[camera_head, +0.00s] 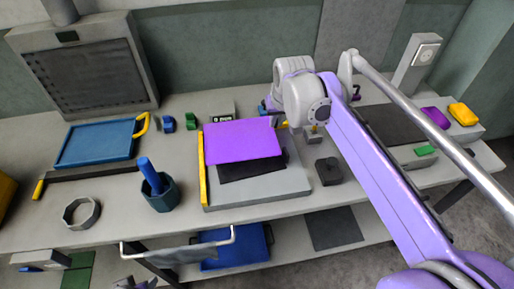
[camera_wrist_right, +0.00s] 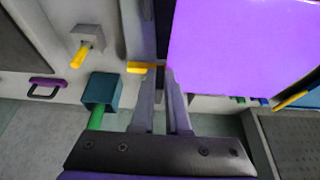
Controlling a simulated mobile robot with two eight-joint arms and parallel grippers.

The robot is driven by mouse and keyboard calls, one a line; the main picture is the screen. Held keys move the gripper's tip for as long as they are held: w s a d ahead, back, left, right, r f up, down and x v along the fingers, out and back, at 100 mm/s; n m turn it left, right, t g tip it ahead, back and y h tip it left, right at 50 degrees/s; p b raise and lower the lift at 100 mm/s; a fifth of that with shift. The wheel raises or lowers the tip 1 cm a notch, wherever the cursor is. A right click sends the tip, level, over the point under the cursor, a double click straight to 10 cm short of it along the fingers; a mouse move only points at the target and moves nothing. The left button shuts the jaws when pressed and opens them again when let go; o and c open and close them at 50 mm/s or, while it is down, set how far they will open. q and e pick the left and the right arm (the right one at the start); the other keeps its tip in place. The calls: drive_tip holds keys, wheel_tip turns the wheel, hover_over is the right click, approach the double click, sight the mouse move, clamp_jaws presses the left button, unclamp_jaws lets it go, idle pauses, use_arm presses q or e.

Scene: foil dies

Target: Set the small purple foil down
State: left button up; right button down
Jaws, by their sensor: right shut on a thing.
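The small purple foil (camera_head: 241,141) is a flat bright sheet over the grey board (camera_head: 285,184) in the head view. A dark patch (camera_head: 252,167) on the board shows partly from under it. In the right wrist view the foil (camera_wrist_right: 245,45) fills the upper right. My right gripper (camera_head: 277,121) is at the foil's right back corner, shut on its edge; its fingers (camera_wrist_right: 162,85) show in the wrist view. I cannot tell whether the foil touches the board. A grey and purple part at the bottom edge looks like my left gripper (camera_head: 135,284); its jaws are unclear.
A yellow strip (camera_head: 202,170) lines the board's left side. A blue tray (camera_head: 97,145), a dark cup with a blue handle (camera_head: 158,193) and a ring (camera_head: 81,212) stand left. A dark block (camera_head: 328,171) stands right of the board. The bench front between cup and ring is clear.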

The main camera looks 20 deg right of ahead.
wheel_tip(320, 180, down, 4)
drive_tip(key=shift+d, duration=0.1)
drive_tip(key=shift+f+b, duration=0.4)
drive_tip(key=shift+f, duration=1.45)
drive_tip(key=shift+f, duration=0.15)
drive_tip(key=c, duration=0.9)
unclamp_jaws()
drive_tip(key=shift+r, duration=0.35)
drive_tip(key=p+v, duration=0.1)
drive_tip(key=v, duration=1)
drive_tip(key=shift+s+r, duration=0.2)
drive_tip(key=shift+r, duration=0.05)
